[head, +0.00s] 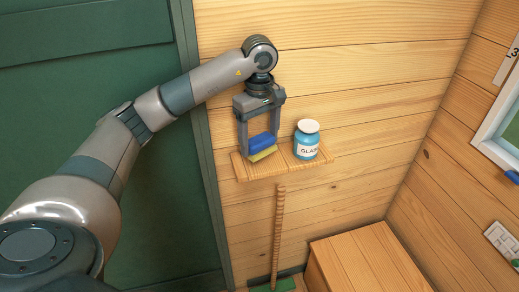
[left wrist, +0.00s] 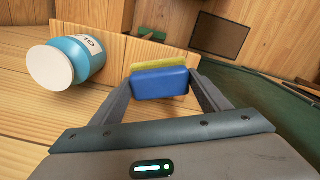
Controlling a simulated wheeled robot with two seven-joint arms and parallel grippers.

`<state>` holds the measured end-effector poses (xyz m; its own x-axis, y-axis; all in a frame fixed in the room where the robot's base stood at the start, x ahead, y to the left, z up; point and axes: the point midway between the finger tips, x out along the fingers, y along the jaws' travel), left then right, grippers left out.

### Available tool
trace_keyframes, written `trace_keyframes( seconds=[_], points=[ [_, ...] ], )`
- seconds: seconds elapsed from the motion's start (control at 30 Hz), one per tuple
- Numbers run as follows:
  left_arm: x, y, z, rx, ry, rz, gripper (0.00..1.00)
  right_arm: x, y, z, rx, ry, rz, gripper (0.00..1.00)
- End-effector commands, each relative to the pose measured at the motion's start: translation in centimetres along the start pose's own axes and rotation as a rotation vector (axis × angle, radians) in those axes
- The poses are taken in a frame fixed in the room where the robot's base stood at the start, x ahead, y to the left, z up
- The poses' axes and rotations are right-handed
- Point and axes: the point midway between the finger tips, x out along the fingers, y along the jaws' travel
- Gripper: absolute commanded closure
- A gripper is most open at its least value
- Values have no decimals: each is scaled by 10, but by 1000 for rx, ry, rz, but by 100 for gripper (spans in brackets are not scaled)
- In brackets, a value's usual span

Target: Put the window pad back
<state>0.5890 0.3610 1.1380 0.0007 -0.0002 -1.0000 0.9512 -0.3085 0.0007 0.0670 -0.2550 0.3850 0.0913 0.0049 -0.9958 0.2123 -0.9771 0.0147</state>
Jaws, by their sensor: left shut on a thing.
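The window pad (head: 261,143), a small block with a blue part and a yellow part, is between the fingers of my left gripper (head: 260,147). In the left wrist view the pad (left wrist: 160,83) sits between the fingertips, blue side nearer the camera, yellow edge behind. My left gripper is shut on it and points down at the left part of a small wooden wall shelf (head: 310,168). The pad is at or just above the shelf board; I cannot tell whether it touches. My right gripper is not in view.
A blue jar with a white lid (head: 307,140) stands on the shelf, right of the pad. A wooden pole (head: 278,235) stands below the shelf. A wooden box (head: 362,262) is lower right. A green door (head: 95,60) is left, a window (head: 507,128) right.

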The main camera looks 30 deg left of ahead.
Motion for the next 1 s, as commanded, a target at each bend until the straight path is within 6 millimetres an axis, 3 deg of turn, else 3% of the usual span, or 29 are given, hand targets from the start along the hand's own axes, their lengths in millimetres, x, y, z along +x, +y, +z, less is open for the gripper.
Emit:
trace_keyframes(
  seconds=[0.4,0.93,0.97,1.0],
  points=[
    [33,-1,1,0,-1,-3,51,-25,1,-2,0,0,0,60],
    [44,0,0,1,0,0,51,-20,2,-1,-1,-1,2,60],
    [43,0,0,1,0,0,26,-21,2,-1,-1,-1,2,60],
    [43,0,0,1,0,-1,16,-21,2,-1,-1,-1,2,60]
  ],
)
